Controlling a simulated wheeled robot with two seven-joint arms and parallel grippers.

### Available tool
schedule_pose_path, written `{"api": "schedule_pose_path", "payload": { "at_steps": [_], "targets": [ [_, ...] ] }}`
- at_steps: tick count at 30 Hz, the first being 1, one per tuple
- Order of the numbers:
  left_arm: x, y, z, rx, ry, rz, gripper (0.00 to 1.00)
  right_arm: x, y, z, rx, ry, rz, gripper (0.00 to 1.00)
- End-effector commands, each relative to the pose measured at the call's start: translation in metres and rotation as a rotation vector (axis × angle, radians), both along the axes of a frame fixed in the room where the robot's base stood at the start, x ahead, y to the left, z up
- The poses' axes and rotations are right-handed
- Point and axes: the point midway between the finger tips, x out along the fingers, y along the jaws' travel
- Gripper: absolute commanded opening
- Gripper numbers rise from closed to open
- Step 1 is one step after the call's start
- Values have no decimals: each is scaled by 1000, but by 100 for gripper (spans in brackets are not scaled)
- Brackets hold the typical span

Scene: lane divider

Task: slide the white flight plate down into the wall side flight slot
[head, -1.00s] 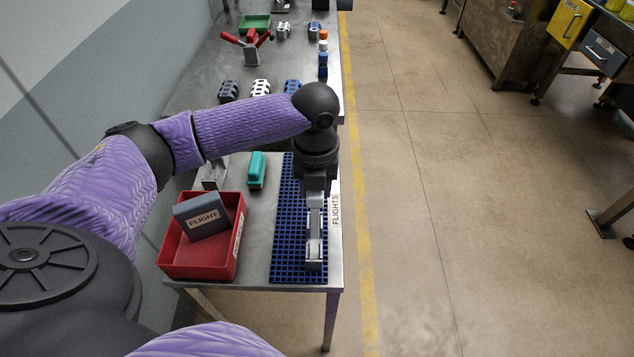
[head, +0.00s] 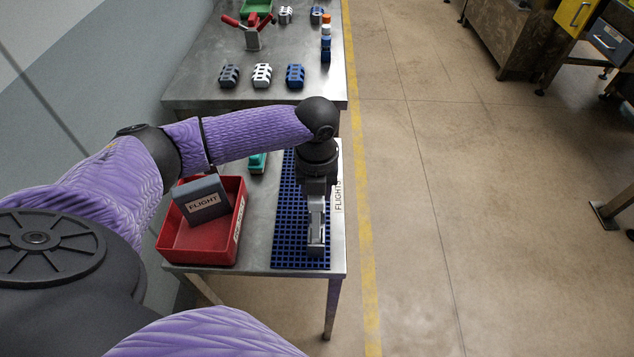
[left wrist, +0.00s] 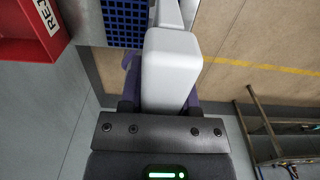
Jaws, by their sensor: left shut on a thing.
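My left gripper (head: 317,233) points down over the blue grid mat on the near table. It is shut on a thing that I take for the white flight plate. I cannot make out the wall side flight slot in these views. My right gripper is not in view.
The blue grid mat (head: 287,225) lies beside a label reading FLIGHTS. A red bin (head: 200,248) holds a grey-blue block (head: 203,200) marked FLIGHT. The far table carries dark (head: 229,75), white (head: 262,75) and blue (head: 295,75) blocks.

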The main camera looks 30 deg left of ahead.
Motion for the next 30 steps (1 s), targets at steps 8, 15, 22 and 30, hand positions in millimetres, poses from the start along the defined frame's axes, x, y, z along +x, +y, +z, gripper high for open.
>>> {"api": "schedule_pose_path", "payload": {
  "at_steps": [8,15,22,30],
  "targets": [
    [0,0,1,-1,-1,0,0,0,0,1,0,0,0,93],
    [0,0,2,-1,-1,0,0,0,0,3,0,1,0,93],
    [0,-1,2,-2,-1,0,0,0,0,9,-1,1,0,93],
    [0,0,1,-1,-1,0,0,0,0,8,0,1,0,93]
  ]
}}
